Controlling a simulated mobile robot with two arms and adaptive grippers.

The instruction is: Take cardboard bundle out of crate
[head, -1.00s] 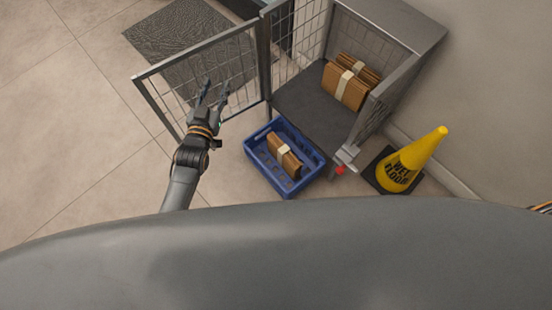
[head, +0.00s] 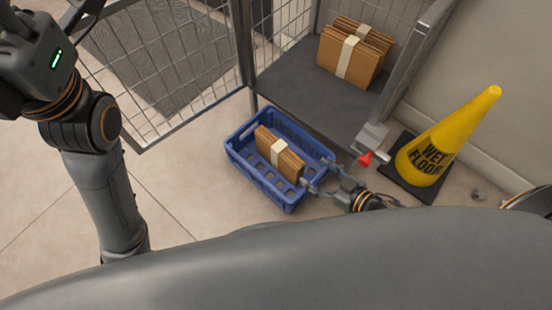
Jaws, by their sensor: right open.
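A cardboard bundle (head: 266,142) with a pale band lies inside the blue crate (head: 267,190) on the floor. My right gripper (head: 315,172) is open at the crate's right side. Its fingers are spread near the right end of the bundle, with no hold on it visible; I cannot tell whether they touch the rim. My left gripper (head: 35,62) is at the upper left, high above the floor and away from the crate. Its fingertips are mostly cut off by the picture edge, so its opening cannot be judged.
A wire cage cart (head: 290,85) stands behind the crate, with more banded cardboard (head: 331,62) on its deck. Its mesh door (head: 165,125) swings out to the left. A yellow wet floor cone (head: 452,135) stands at right. Floor left of the crate is clear.

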